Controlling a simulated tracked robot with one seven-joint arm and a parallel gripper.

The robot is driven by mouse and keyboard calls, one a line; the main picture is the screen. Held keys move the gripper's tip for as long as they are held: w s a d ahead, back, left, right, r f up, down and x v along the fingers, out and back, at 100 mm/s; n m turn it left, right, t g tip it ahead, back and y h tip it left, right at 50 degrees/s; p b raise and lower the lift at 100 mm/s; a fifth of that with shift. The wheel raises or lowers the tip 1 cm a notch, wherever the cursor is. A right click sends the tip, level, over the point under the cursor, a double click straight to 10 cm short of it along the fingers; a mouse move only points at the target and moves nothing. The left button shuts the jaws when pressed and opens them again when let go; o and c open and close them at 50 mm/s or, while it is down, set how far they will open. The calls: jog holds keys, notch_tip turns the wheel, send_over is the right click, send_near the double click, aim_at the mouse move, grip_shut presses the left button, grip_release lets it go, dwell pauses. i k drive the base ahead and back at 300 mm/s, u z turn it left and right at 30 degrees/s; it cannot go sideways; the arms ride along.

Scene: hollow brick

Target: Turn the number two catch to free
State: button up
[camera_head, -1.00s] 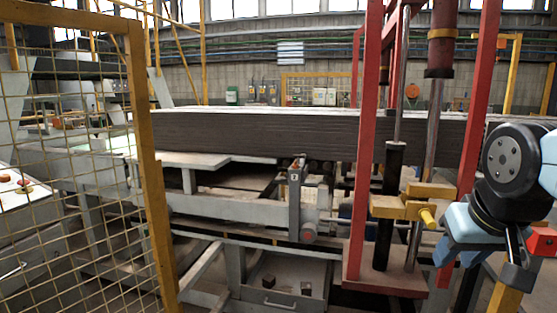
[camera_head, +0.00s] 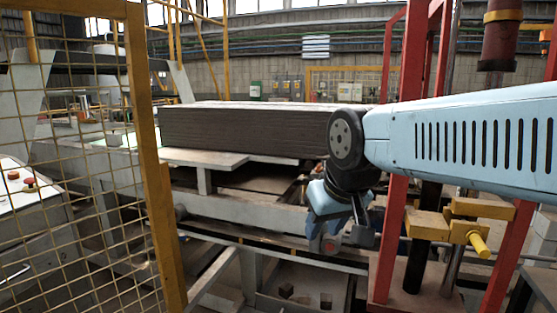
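My arm reaches in from the right, and my gripper (camera_head: 342,232), pale blue and dark grey, hangs low at the front rail of the machine frame. It overlaps the place of a grey upright lever with a round reddish end, which may be the catch; most of the lever is hidden behind the gripper. A reddish round part (camera_head: 330,244) shows at the gripper's lower end; I cannot tell if it belongs to the lever or the gripper. Contact cannot be made out, nor can the finger opening. No number on any catch is readable.
A yellow mesh fence (camera_head: 150,170) stands at the left, before a control box (camera_head: 30,215) with red buttons. A long dark block stack (camera_head: 240,130) lies on the machine. Red posts (camera_head: 398,220) and a yellow clamp (camera_head: 470,222) stand close right of the gripper.

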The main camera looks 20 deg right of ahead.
aim_at(319, 169)
jog(key=z, duration=0.1)
jog(key=i, duration=0.95)
jog(key=z, duration=0.55)
